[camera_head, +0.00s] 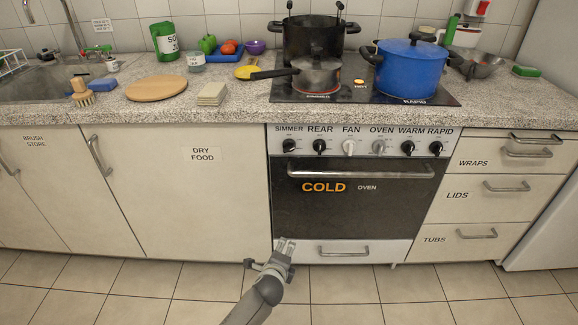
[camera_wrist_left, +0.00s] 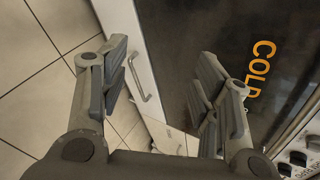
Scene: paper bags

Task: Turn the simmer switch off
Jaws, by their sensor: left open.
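The simmer switch (camera_head: 289,146) is the black knob at the far left of the oven's control panel (camera_head: 365,133), under the word SIMMER. A small pale mark shows on it; its exact setting is too small to read. My left gripper (camera_head: 285,247) is low in front of the oven's lower left corner, well below the switch and apart from it. In the left wrist view its two fingers (camera_wrist_left: 165,80) are spread with nothing between them. Several knobs (camera_wrist_left: 299,158) show at that view's lower right; I cannot tell which is the simmer one. My right gripper is not in view.
The oven handle (camera_head: 360,172) sticks out below the knobs, above the COLD door (camera_head: 400,210). A black pan (camera_head: 316,75) stands on the front burner marked SIMMER, with a blue pot (camera_head: 410,70) to its right. The tiled floor before the oven is clear.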

